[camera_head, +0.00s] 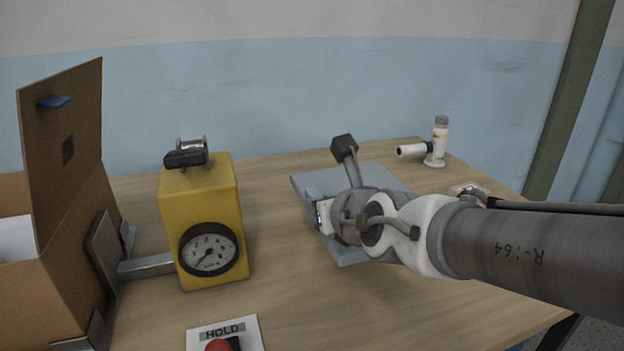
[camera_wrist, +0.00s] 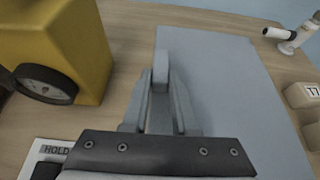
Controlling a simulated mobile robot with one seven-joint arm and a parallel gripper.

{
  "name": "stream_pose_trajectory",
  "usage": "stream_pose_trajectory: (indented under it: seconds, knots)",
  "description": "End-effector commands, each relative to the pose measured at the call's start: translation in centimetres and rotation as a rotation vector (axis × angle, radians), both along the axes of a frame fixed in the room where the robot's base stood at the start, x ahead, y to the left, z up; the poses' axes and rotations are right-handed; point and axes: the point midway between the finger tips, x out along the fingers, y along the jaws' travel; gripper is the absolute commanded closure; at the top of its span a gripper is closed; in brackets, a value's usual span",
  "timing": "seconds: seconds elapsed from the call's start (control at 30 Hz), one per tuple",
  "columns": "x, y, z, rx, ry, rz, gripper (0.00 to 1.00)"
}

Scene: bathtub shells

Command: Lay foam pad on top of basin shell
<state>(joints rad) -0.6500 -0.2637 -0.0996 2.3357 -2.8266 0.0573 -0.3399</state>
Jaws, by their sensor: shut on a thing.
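A flat blue-grey slab (camera_head: 352,252), which I take to be the foam pad, is at the middle right of the table; it also shows in the wrist view (camera_wrist: 225,75). My gripper (camera_wrist: 159,105) is over the slab, with its fingers shut on a narrow grey upright part that seems to belong to it. In the head view my wrist hides the fingers and much of the slab. I cannot tell whether the slab touches the table. No basin shell is clearly recognisable; a white surface (camera_head: 14,240) shows inside the cardboard box at the left.
The open cardboard box (camera_head: 72,275) has a raised flap. A yellow gauge block (camera_head: 203,225) stands left of the slab. A HOLD card (camera_head: 240,327) lies in front. A white pipe fitting (camera_head: 437,145) stands at the back right. Tan blocks (camera_wrist: 303,95) are right of the slab.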

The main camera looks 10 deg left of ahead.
Motion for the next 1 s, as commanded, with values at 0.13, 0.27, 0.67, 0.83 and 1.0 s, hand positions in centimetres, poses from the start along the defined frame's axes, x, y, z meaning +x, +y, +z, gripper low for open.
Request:
stream_pose_trajectory:
  seconds: [0.13,0.27,0.67,0.83,1.0]
  knots:
    - [0.4,1.6,-1.0,-0.006,0.003,0.003,1.00]
    - [0.8,3.1,-1.4,-0.011,0.002,-0.002,1.00]
    - [1.3,6.9,-3.6,-0.003,0.007,0.005,1.00]
    - [2.0,9.7,-6.1,0.000,0.002,0.006,1.00]
    - [2.4,11.1,-6.9,0.000,0.001,0.003,1.00]
